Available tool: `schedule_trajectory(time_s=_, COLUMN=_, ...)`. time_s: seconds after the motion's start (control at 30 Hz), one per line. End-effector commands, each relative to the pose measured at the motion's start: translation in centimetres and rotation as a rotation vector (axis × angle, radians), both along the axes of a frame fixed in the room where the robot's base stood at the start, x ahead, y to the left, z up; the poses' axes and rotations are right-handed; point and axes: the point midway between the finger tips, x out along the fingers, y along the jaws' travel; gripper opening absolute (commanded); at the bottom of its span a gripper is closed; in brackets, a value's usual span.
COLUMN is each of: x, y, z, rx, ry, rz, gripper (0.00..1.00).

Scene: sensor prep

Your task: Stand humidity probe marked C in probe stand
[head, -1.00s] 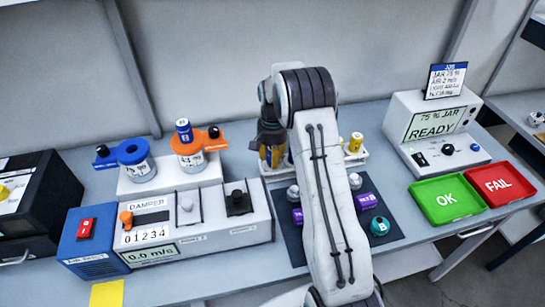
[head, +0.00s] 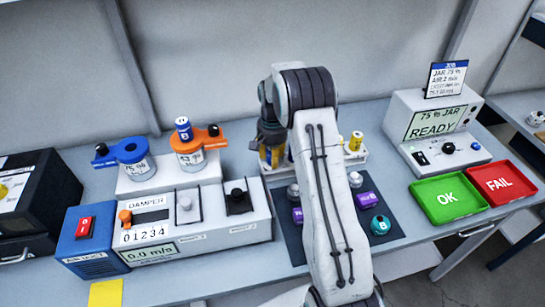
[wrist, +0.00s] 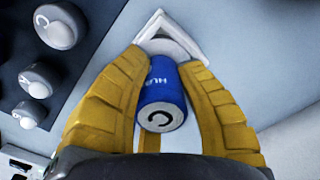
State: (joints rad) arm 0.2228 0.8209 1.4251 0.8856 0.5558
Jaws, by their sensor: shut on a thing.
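The humidity probe marked C (wrist: 162,100) is a blue cylinder with a pale end bearing a black C. In the wrist view it sits between the yellow fingers of my gripper (wrist: 163,105), which is shut on it. Its far end meets or overlaps a white angular holder (wrist: 158,30); I cannot tell if it is seated in it. In the head view my gripper (head: 272,155) is low over the white stand (head: 357,159) behind the dark mat, with the arm hiding much of both. The probe is hardly visible there.
A dark mat (head: 291,240) holds grey, purple and teal pieces; grey knobs (wrist: 38,80) show at left in the wrist view. A damper box (head: 145,237) and jars (head: 187,155) stand left. Green (head: 447,199) and red trays (head: 497,183) and a READY meter (head: 436,130) are right.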

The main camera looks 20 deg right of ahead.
Motion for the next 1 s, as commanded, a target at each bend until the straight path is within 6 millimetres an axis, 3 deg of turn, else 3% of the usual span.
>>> schedule_trajectory(time_s=0.67, x=0.00, y=0.00, z=-0.51, rx=0.000, ry=0.000, rz=0.000, gripper=0.00)
schedule_trajectory(time_s=0.7, x=0.02, y=0.00, z=-0.42, rx=0.000, ry=0.000, rz=0.000, gripper=0.37)
schedule_trajectory(time_s=0.9, x=0.00, y=0.00, z=-0.42, rx=0.000, ry=0.000, rz=0.000, gripper=0.55)
schedule_trajectory(time_s=1.0, x=0.00, y=0.00, z=-0.42, rx=0.000, ry=0.000, rz=0.000, gripper=0.57)
